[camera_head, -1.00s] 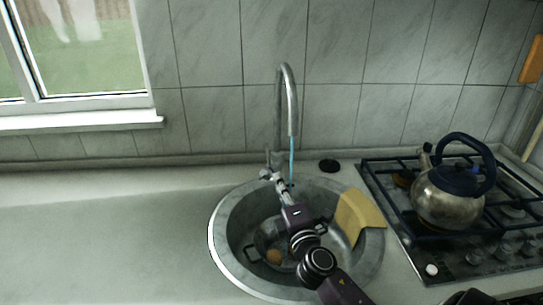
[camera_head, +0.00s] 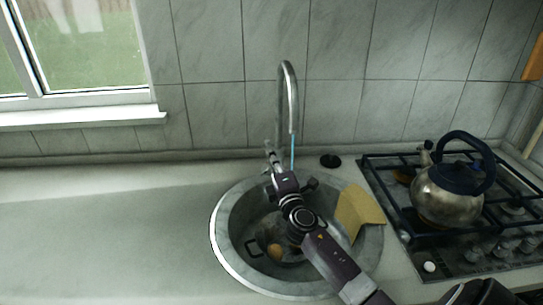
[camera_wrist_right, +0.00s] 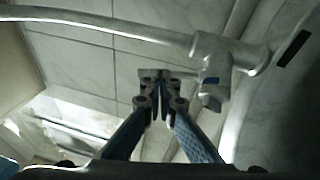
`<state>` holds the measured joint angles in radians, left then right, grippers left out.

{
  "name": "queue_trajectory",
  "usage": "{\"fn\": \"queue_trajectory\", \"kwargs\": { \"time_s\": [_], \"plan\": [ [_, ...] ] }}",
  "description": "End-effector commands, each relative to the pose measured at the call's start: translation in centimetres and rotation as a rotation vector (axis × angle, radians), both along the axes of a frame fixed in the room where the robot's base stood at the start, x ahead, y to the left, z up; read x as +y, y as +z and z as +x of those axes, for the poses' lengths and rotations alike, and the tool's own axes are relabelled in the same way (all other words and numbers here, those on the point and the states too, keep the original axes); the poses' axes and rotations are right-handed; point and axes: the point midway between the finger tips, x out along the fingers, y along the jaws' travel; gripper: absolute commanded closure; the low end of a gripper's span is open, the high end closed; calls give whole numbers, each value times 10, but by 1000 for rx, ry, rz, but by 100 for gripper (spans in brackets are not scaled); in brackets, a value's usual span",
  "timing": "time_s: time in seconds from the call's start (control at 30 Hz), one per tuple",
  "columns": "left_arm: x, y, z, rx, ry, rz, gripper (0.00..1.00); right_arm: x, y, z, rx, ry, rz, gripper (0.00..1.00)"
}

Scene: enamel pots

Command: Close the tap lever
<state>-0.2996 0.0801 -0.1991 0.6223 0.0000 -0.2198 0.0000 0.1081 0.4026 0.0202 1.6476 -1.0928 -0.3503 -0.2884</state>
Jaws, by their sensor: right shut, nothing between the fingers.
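The tap (camera_head: 290,98) is a tall metal gooseneck behind the sink, and a thin blue stream of water (camera_head: 292,152) runs from its spout. The tap lever (camera_head: 268,147) is at the tap's base, mostly hidden by my right gripper (camera_head: 270,158). In the right wrist view, the tap body (camera_wrist_right: 212,62) is right of the fingers, with a short stub carrying a blue mark below it. My right gripper (camera_wrist_right: 155,76) is shut and empty there, close to the tap; contact cannot be told. My left gripper is out of view.
The round sink (camera_head: 226,246) holds a pot with something orange in it, partly hidden by my arm. A yellow cloth (camera_head: 356,212) hangs over the sink's right rim. A kettle (camera_head: 447,192) stands on the gas hob (camera_head: 472,258) at right. The counter at left is clear.

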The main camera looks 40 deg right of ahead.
Motion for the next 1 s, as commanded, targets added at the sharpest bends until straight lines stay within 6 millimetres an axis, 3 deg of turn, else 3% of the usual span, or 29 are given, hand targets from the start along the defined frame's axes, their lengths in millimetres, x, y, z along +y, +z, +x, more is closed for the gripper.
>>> {"fn": "queue_trajectory", "kwargs": {
  "time_s": [0.5,1.0],
  "plan": [
    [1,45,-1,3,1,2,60,-11,10,5,50,0,112,100],
    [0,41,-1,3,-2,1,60,-18,8,8,50,0,112,100]
  ]
}}
